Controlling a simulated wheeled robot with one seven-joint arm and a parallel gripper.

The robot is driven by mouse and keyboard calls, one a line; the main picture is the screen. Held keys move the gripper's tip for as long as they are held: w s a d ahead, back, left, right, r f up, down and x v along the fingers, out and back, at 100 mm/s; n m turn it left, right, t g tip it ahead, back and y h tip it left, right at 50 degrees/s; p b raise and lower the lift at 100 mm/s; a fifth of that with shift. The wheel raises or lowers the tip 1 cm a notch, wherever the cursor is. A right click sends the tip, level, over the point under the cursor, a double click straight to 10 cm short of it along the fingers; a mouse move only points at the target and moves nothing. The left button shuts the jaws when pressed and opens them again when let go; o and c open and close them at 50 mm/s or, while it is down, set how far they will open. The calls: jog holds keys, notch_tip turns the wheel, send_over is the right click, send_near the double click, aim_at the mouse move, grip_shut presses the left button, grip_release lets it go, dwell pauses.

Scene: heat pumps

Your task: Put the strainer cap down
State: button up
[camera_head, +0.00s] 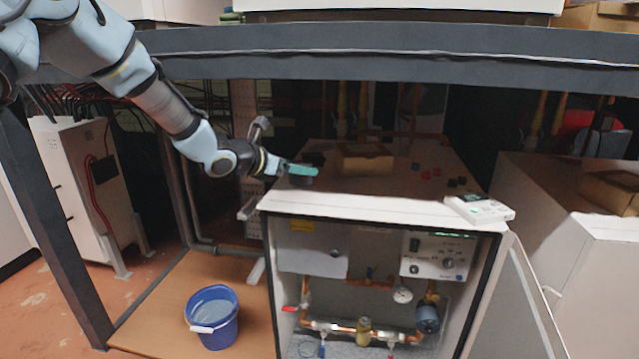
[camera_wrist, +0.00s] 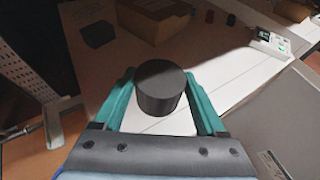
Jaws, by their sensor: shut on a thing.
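The strainer cap is a dark grey round cylinder (camera_wrist: 160,87) between the two teal fingers of my gripper (camera_wrist: 160,78) in the wrist view. My gripper is shut on its sides, with the flat round face towards the camera. In the head view my gripper (camera_head: 303,171) is over the back left part of the white cabinet top (camera_head: 350,208), and the cap shows only as a small dark shape under the fingers. I cannot tell if the cap touches the surface.
A white device (camera_head: 480,209) lies at the cabinet top's right end. Behind stand an open cardboard box (camera_head: 364,159), a dark block (camera_wrist: 97,34) and several small coloured pieces. The cabinet's front is open onto copper pipes (camera_head: 345,328). A blue bucket (camera_head: 212,317) stands lower left. The middle of the top is clear.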

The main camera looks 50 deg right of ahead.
notch_tip(320, 180, down, 5)
jog(key=shift+f, duration=0.2)
jog(key=o, duration=1.4)
jog(key=shift+o, duration=0.2)
jog(key=v, duration=1.2)
jog(key=shift+b, duration=0.4)
jog(key=shift+a, duration=0.1)
jog(key=s+a+f+m+t+y, duration=0.1)
jog(key=a+m+y, duration=0.5)
jog(key=a, duration=1.7)
jog(key=s+a+f+m+y, duration=0.1)
jog(key=a+f+m+y, duration=0.3)
jog(key=a+m, duration=0.9)
jog(key=a+y, duration=0.3)
jog(key=a, duration=0.8)
jog(key=shift+t, duration=0.4)
